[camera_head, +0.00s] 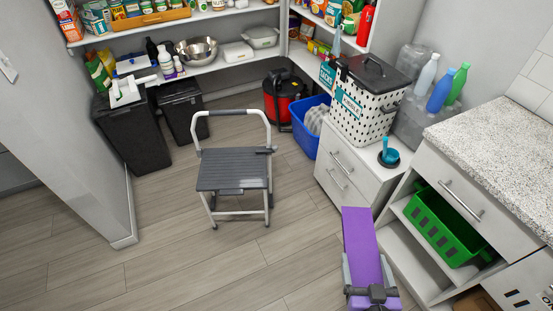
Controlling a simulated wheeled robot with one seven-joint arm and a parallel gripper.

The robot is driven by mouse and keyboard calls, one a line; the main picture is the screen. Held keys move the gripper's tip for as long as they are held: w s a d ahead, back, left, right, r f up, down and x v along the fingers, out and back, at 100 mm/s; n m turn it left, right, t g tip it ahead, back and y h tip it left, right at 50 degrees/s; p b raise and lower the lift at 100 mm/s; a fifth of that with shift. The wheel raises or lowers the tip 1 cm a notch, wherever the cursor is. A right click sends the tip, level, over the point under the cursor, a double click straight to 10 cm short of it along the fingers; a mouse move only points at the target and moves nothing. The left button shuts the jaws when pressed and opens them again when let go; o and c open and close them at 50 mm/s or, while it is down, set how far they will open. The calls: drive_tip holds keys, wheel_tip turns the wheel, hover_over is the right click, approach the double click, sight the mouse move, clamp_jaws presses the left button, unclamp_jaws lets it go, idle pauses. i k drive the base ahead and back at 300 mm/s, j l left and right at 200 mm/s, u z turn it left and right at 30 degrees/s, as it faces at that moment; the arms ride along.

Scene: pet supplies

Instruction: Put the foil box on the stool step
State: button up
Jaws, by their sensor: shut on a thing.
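The foil box is a long purple box (361,240) at the lower right. My gripper (369,278) is shut on its near end, with a grey finger on each side, and holds it out over the floor. The step stool (235,170) stands on the floor in the middle, with a white tube frame and a dark grey ribbed top step. The step's surface is bare. The box is apart from the stool, to its right and nearer to me.
A white drawer cabinet (342,172) carries a dotted kibble bin (366,112). A speckled counter (500,140) with a green basket (440,228) is at the right. Black bins (135,130), a red vacuum (284,97) and a blue tub (308,128) stand behind. The floor around the stool is clear.

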sight(233, 168)
drive_tip(key=i+u, duration=0.5)
drive_tip(key=i+l+u, duration=0.5)
drive_tip(key=i+l, duration=0.1)
drive_tip(key=i, duration=0.2)
drive_tip(key=i+l, duration=0.15)
drive_tip(key=i, duration=0.15)
